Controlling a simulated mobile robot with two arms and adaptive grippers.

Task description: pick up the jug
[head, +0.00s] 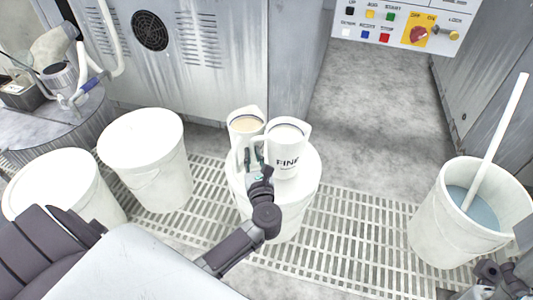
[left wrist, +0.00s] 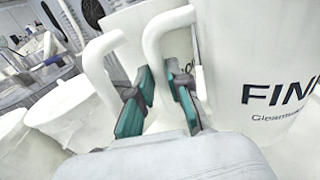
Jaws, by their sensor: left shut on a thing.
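A white jug lettered FINE (head: 287,150) stands upright on a white round bucket top (head: 305,180), with pale liquid inside. It fills the right of the left wrist view (left wrist: 255,60). A second white jug (head: 245,122), also holding pale liquid, stands close behind and to its left. My left gripper (head: 257,170) is at the handle side of the FINE jug. In the left wrist view its teal-padded fingers (left wrist: 158,98) are shut on that jug's handle (left wrist: 152,45), with the other jug's handle (left wrist: 95,65) just to the left. Part of my right gripper (head: 500,275) shows at the lower right.
Two white lidded buckets (head: 145,140) (head: 65,185) stand at the left. An open bucket (head: 440,228) with bluish liquid and a white stick stands at the right. White floor grating (head: 350,240) lies between. A machine cabinet (head: 225,60) and control panel (head: 395,22) are behind.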

